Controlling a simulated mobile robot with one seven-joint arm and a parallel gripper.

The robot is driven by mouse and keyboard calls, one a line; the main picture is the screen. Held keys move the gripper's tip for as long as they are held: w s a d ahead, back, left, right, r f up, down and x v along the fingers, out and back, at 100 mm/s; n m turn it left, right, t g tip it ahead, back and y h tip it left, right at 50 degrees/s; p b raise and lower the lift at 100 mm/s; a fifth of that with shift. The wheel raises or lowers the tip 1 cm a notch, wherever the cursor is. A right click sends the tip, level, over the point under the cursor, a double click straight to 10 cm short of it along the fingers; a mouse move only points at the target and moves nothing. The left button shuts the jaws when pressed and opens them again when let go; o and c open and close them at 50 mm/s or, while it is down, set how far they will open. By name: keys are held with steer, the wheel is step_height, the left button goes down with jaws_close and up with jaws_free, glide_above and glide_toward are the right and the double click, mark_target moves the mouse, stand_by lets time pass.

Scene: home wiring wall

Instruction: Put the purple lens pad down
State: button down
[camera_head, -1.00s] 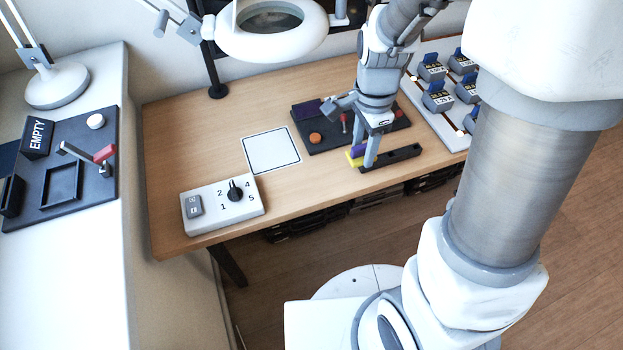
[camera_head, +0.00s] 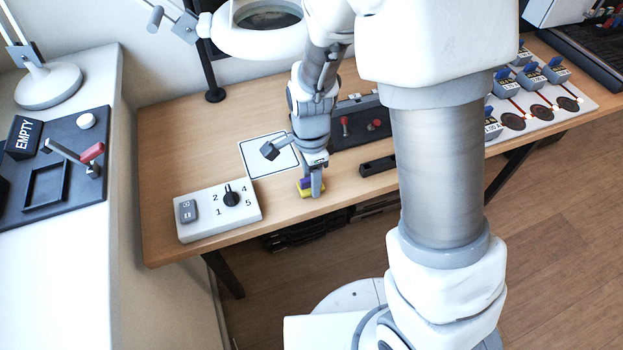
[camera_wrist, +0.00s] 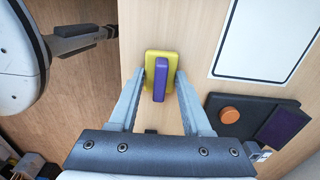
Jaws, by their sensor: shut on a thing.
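The purple lens pad (camera_head: 303,185) shows as a yellow slab with a purple block on it, near the table's front edge. In the wrist view the pad (camera_wrist: 151,60) lies between the two fingers of my gripper (camera_wrist: 160,80), which is shut on its purple part. In the head view my gripper (camera_head: 313,188) points down at the table, to the right of the dial box. I cannot tell whether the pad's underside touches the wood. The fingers partly cover the pad in the head view.
A white dial box (camera_head: 219,210) stands to the left of the pad. A white, dark-outlined square (camera_head: 258,160) lies behind it. A black slotted bar (camera_head: 377,166) and a dark control panel (camera_head: 360,128) are to the right. Bare wood surrounds the pad.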

steer(key=shift+r, duration=0.1)
steer(key=shift+c, duration=1.7)
jaws_free()
step_height(320, 180, up, 12)
steer(key=p, duration=0.4)
steer(key=s+d+r+n+t, duration=0.3)
steer(key=s+d+r+n, duration=0.2)
steer(key=s+r+n, duration=0.1)
steer(key=s+d+r+n+t, duration=0.2)
steer(key=s+d+r+n, duration=0.3)
steer(key=r+n, duration=0.3)
step_height(320, 180, up, 2)
steer(key=shift+s+d+r+n+t, duration=0.1)
steer(key=shift+s+d+n+t, duration=0.25)
steer(key=shift+s, duration=0.4)
